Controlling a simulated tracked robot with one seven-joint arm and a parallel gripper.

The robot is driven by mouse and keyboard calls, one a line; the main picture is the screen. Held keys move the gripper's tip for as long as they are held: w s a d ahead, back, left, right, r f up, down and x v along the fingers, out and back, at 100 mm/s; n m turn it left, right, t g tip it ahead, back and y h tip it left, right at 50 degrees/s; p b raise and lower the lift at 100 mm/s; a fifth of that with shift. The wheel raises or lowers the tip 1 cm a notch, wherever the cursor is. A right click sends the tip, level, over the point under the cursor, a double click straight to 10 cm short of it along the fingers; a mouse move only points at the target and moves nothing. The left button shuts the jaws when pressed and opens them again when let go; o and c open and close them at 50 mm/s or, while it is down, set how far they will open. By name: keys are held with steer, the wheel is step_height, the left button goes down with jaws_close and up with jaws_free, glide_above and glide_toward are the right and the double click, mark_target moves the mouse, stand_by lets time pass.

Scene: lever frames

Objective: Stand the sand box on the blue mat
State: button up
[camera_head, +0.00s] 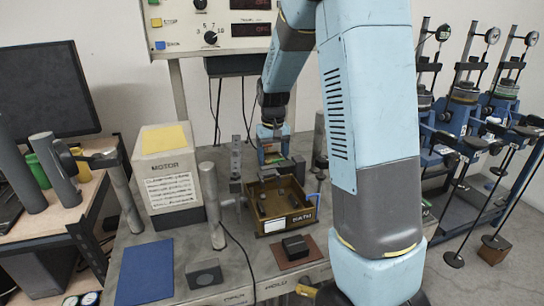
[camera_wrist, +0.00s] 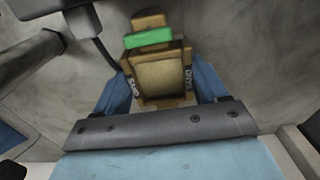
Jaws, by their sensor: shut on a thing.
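The sand box (camera_wrist: 162,78) is a tan box with SAND lettering on its sides. In the wrist view it sits between the two blue fingers of my gripper (camera_wrist: 158,92), which are shut on it. In the head view my gripper (camera_head: 271,148) is at the back of the bench, behind the brown bath, and the sand box is small and mostly hidden there. I cannot tell whether the box touches the surface under it. The blue mat (camera_head: 146,272) lies flat and bare at the front left of the bench, well away from my gripper.
The brown bath (camera_head: 283,226) stands between my gripper and the bench front. A metal post (camera_head: 211,205) and the motor box (camera_head: 167,180) stand between the bath and mat. A grey block (camera_head: 205,275) lies right of the mat; a dark block (camera_head: 295,246) sits on a brown pad.

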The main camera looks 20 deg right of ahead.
steer(key=shift+s+f, duration=0.1)
steer(key=shift+f, duration=0.2)
